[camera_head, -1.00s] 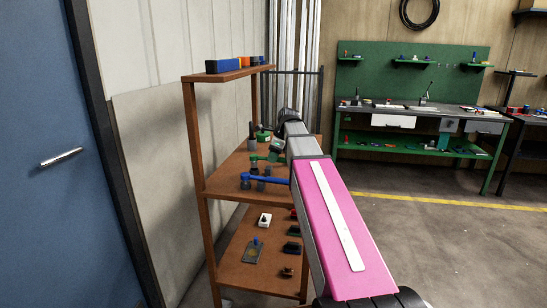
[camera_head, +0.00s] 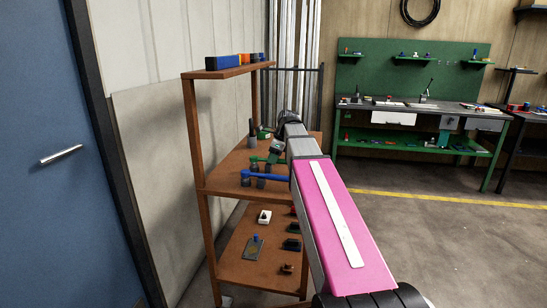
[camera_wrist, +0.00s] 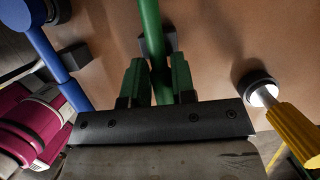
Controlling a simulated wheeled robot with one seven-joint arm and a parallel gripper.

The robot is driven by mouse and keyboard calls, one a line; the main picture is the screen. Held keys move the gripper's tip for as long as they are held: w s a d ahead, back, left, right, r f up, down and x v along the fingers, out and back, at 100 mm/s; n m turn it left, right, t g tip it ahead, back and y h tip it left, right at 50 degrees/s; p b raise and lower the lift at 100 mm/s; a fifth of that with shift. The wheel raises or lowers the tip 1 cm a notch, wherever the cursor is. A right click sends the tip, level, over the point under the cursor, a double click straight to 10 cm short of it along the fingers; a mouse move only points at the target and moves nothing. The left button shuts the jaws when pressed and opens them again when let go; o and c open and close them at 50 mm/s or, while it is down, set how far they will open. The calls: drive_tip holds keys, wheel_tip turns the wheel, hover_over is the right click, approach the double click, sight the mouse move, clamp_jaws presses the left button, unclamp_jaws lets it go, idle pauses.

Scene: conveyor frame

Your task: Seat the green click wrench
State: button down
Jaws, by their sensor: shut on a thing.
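The green click wrench (camera_wrist: 151,32) shows in the wrist view as a long green shaft running up from between my gripper's two fingers. My gripper (camera_wrist: 157,80) is shut on it. A dark holder block (camera_wrist: 171,42) shows beside and behind the shaft; I cannot tell whether the shaft touches it. In the head view the green wrench (camera_head: 267,159) lies roughly level, just above the middle shelf board, at my gripper (camera_head: 276,149). Its far end and the part in the jaws are hidden.
A blue wrench (camera_head: 262,176) rests on dark holders on the same shelf (camera_head: 222,181), nearer the front; it shows at left in the wrist view (camera_wrist: 50,50). A yellow-handled tool (camera_wrist: 295,130) stands close on the right. The lower shelf holds several small parts.

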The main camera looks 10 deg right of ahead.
drive_tip(key=shift+f, duration=0.5)
drive_tip(key=c, duration=0.9)
unclamp_jaws()
drive_tip(key=shift+o, duration=0.2)
drive_tip(key=v, duration=0.9)
drive_tip(key=shift+d+r, duration=0.15)
drive_tip(key=shift+r, duration=0.2)
drive_tip(key=shift+s+d+r, duration=0.1)
drive_tip(key=shift+d+r, duration=0.05)
drive_tip(key=shift+r, duration=0.35)
